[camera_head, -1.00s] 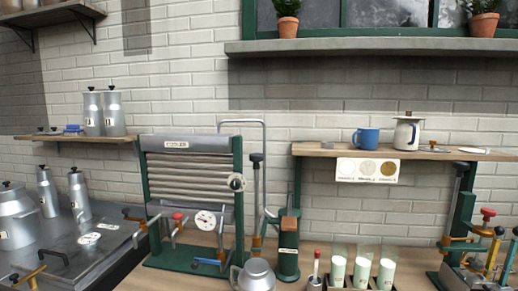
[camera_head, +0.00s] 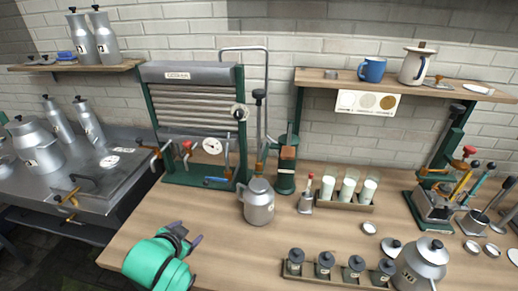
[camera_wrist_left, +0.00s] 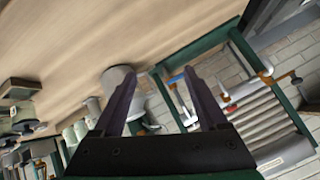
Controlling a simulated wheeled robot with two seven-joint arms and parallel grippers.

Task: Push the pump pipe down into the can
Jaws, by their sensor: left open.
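A silver lidded can (camera_head: 258,207) stands upright on the wooden counter, in front of the cooler. A thin grey bent pipe (camera_head: 267,80) arches up behind the cooler's right side and comes down beside a black-topped upright rod (camera_head: 259,120). A green pump-like stand (camera_head: 286,172) is right of the can. I cannot tell which part is the pump pipe. My left gripper (camera_head: 188,236) is open and empty, left of and nearer than the can. In the left wrist view the open fingers (camera_wrist_left: 158,76) show, with the can (camera_wrist_left: 115,76) partly behind one finger. My right gripper is not in view.
The cooler (camera_head: 193,75) has a gauge and taps. A crate of milk glasses (camera_head: 341,203), a row of small dark-lidded jars (camera_head: 325,264) and a silver pot (camera_head: 420,264) stand to the right. The counter between gripper and cooler is clear.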

